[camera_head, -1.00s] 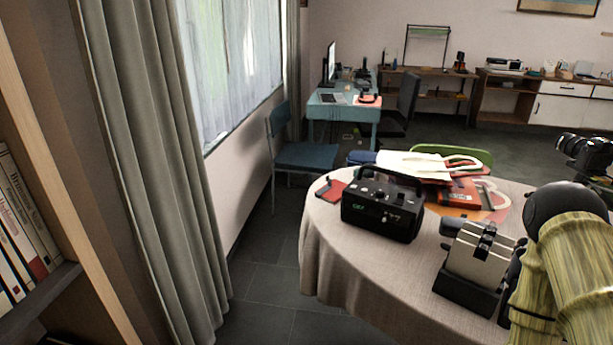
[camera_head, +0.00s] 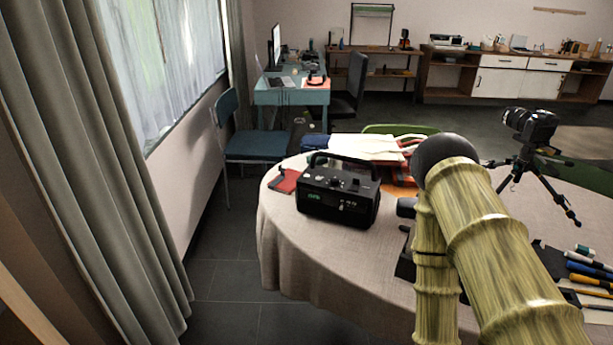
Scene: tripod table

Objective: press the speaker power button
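The speaker (camera_head: 338,196) is a black box with a carrying handle and a green lit display on its front. It stands upright on the left part of the round, cloth-covered table (camera_head: 300,257). Small knobs or buttons show on its top and front, but I cannot tell which is the power button. My arm, with a yellow-green wood-like surface, rises in front of the table at the right. My gripper is not visible in this view. The arm's visible part is apart from the speaker in the picture, to its right.
A camera on a small tripod (camera_head: 530,128) stands at the table's right. Pens (camera_head: 590,268) lie at the right edge. Papers (camera_head: 365,147) and a red item (camera_head: 286,180) lie near the speaker. A blue chair (camera_head: 255,146) stands behind. Floor is free left of the table.

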